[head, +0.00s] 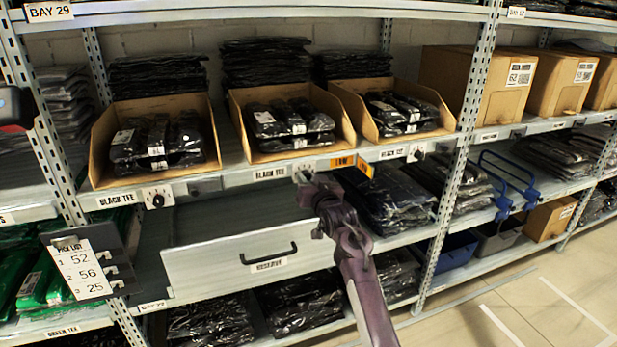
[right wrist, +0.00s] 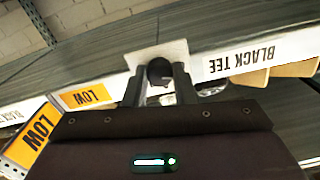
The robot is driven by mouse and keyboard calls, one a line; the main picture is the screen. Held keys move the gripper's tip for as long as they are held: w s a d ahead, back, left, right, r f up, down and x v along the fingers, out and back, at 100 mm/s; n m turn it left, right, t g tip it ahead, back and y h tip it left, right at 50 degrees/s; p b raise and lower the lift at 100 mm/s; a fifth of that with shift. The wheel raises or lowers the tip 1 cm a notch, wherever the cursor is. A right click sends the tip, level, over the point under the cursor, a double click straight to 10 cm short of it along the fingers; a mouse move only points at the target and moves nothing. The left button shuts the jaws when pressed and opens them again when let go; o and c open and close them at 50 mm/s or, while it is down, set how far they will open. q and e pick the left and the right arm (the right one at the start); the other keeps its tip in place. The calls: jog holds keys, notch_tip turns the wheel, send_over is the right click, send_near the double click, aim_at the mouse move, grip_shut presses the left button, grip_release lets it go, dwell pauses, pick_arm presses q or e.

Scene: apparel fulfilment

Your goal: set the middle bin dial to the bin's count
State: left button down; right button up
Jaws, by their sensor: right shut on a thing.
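The middle bin (head: 345,131) is an open cardboard tray on the shelf holding several black-bagged garments with white labels. Its dial sits on the shelf edge below, right of a BLACK TEE label (head: 270,173), and is mostly hidden by my gripper in the head view. In the right wrist view the black dial knob (right wrist: 160,72) stands on a white plate (right wrist: 170,52) between my fingers. My right gripper (head: 305,182) is shut on this knob; it also shows in the right wrist view (right wrist: 160,88). The knob's setting is not readable. My left gripper is not in view.
Orange LOW tags (head: 342,161) stick out just right of the dial. A left bin (head: 101,145) and right bin (head: 445,115) have their own dials (head: 158,197) (head: 416,153). A pick list (head: 84,266) reads 52, 56, 25. A RESERVE drawer front (head: 215,262) is below.

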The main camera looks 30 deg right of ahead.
jog(key=m+p, duration=0.2)
jog(key=m, duration=0.1)
jog(key=shift+r+m, duration=0.15)
jog(key=shift+m, duration=0.25)
jog(key=shift+m+p, duration=0.4)
jog(key=shift+p, duration=0.05)
jog(key=m+p, duration=0.2)
jog(key=m, duration=0.1)
jog(key=shift+m, duration=0.4)
jog(key=m+p, duration=0.1)
jog(key=m, duration=0.2)
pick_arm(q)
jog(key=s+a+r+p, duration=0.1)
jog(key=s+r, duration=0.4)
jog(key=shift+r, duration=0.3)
pick_arm(e)
jog(key=shift+m, duration=1.2)
jog(key=o, duration=1)
